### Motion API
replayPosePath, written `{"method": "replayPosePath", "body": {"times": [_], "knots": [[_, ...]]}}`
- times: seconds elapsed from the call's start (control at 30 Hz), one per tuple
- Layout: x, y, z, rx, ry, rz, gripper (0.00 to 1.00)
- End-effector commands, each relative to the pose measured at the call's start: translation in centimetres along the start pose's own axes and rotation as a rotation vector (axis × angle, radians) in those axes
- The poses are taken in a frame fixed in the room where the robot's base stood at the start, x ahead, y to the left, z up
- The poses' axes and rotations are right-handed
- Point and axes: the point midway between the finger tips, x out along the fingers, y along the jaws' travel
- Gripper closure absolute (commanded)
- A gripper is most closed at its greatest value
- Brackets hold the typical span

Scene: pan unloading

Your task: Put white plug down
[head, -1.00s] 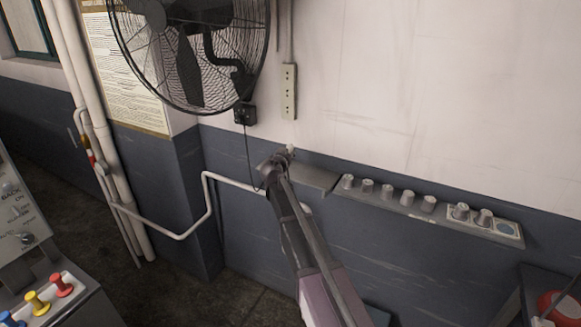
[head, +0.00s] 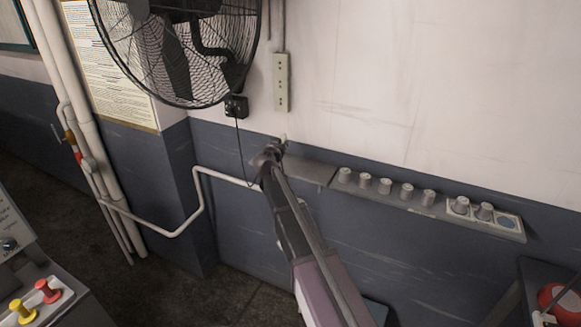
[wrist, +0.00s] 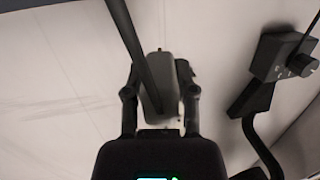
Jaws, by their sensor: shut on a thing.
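The white plug shows in the head view as a small pale tip (head: 284,139) at the end of my arm. A thick dark cord crosses in front of part of the plug. In the head view my gripper (head: 271,152) is in front of the wall, by the left end of the grey ledge (head: 305,171) and below the wall socket strip (head: 281,83).
Several grey cups (head: 385,186) stand in a row on the ledge to the right. A caged wall fan (head: 180,50) hangs at the upper left, with a black box (head: 236,107) below it. White pipes (head: 170,233) run along the wall. The ledge's left part is bare.

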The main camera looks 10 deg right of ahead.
Motion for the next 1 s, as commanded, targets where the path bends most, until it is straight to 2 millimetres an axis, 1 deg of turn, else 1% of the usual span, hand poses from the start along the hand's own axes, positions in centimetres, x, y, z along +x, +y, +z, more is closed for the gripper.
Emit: {"method": "replayPosePath", "body": {"times": [0.03, 0.17, 0.3, 0.4, 0.5, 0.63, 1.0], "knots": [[-0.8, 0.6, 0.9, 0.000, 0.000, 0.000, 1.00], [-2.8, 2.2, 2.7, 0.000, 0.000, 0.002, 1.00], [-5.4, 4.2, 4.9, 0.001, 0.000, 0.004, 1.00], [-7.0, 5.5, 6.2, 0.001, 0.000, 0.006, 1.00], [-8.1, 6.3, 7.0, 0.002, 0.000, 0.007, 1.00], [-8.8, 6.8, 7.4, 0.002, 0.000, 0.008, 1.00], [-8.8, 6.7, 7.3, 0.002, -0.001, 0.007, 1.00]]}}
